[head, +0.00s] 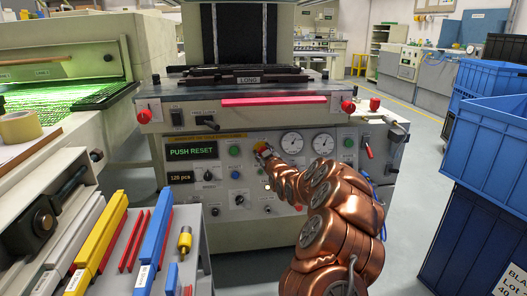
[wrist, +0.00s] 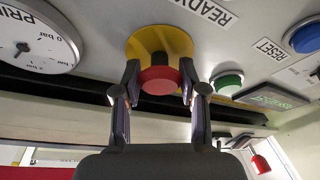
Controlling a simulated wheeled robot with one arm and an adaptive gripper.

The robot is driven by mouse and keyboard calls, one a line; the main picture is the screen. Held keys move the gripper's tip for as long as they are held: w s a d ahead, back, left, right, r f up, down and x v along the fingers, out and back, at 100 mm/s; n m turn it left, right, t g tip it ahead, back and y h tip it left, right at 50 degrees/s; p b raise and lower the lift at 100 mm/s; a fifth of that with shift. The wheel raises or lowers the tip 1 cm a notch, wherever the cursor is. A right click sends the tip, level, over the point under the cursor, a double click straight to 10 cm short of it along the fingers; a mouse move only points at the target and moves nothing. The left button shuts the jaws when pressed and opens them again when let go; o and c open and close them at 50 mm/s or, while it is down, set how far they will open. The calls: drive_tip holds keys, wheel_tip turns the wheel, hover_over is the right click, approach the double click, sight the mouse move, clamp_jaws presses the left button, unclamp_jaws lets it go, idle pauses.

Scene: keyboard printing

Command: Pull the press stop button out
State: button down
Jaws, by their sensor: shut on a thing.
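The press stop button (wrist: 160,80) is a red mushroom head on a yellow collar (wrist: 160,40), upper middle of the wrist view. In the head view the button's yellow part (head: 259,145) shows on the press front panel, left of the two round gauges, with its head mostly hidden by my gripper (head: 266,153). My gripper (wrist: 159,70) has one finger on each side of the red head and is shut on it. The panel display (head: 192,152) reads PUSH RESET.
A blue button (wrist: 304,38) marked RESET and a green button (wrist: 228,82) sit right of it in the wrist view; a pressure gauge (wrist: 35,40) is at left. Blue crates (head: 490,130) stand at the right. A tool rack (head: 130,250) stands at front left.

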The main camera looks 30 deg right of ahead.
drive_tip(key=shift+s, duration=0.1)
drive_tip(key=c, duration=0.6)
unclamp_jaws()
drive_tip(key=shift+a+r, duration=0.1)
drive_tip(key=shift+s, duration=0.1)
drive_tip(key=v, duration=1.2)
